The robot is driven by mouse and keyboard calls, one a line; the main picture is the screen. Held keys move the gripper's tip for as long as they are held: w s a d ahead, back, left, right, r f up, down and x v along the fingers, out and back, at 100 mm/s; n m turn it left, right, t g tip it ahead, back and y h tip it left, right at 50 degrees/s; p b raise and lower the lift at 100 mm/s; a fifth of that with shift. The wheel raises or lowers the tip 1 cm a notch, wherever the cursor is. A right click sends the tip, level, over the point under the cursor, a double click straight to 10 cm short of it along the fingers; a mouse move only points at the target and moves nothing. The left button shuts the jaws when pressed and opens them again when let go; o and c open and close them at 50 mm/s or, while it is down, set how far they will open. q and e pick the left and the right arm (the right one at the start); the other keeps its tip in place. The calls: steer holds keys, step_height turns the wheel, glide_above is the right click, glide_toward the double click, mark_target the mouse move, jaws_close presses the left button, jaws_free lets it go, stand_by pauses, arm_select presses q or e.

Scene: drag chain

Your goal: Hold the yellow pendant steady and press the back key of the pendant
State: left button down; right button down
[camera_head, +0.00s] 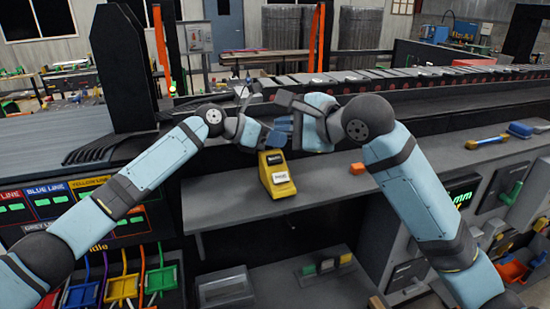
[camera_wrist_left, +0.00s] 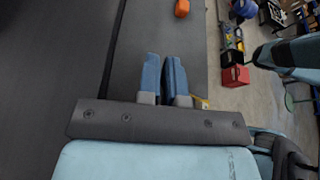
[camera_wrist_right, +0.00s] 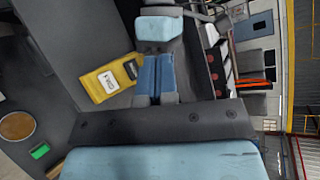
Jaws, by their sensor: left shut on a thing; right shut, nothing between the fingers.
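The yellow pendant (camera_head: 279,180) stands on the grey shelf, with a dark screen and a white label on its front. In the right wrist view the pendant (camera_wrist_right: 104,80) is left of the fingers and apart from them. In the left wrist view only a yellow sliver (camera_wrist_left: 204,102) shows beside the gripper. My left gripper (camera_head: 266,138) is just above and behind the pendant; its fingers (camera_wrist_left: 163,62) are nearly closed, and what they hold cannot be made out. My right gripper (camera_head: 286,128) is close beside it, with shut, empty fingers (camera_wrist_right: 156,62).
An orange block (camera_head: 357,168) lies on the shelf to the right of the pendant. A conveyor (camera_head: 400,77) runs behind. A lower shelf holds a small box with coloured parts (camera_head: 326,266). The shelf is bare left of the pendant.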

mark_target(269, 157)
steer(key=shift+w+f, duration=0.1)
steer(key=shift+w+a+f, duration=0.25)
steer(key=shift+w+f, duration=0.45)
steer(key=shift+f, duration=0.55)
steer(key=shift+w+a+f, duration=0.25)
steer(key=shift+w+f, duration=0.4)
steer(key=shift+f, duration=0.65)
steer(key=shift+w+a+f, duration=0.25)
steer(key=shift+w+f, duration=0.45)
steer(key=shift+f, duration=0.55)
steer(key=shift+w+a+f, duration=0.1)
steer(key=shift+w+f, duration=0.05)
steer(key=shift+f, duration=0.2)
steer(key=shift+w+f, duration=0.25)
steer(key=shift+f, duration=0.2)
arm_select(q)
steer(key=shift+s+d+r, duration=0.15)
arm_select(e)
steer(key=shift+w+f, duration=0.1)
steer(key=shift+f, duration=0.3)
steer(key=shift+r, duration=0.1)
steer(key=shift+s+r, duration=0.5)
steer(key=shift+r, duration=0.5)
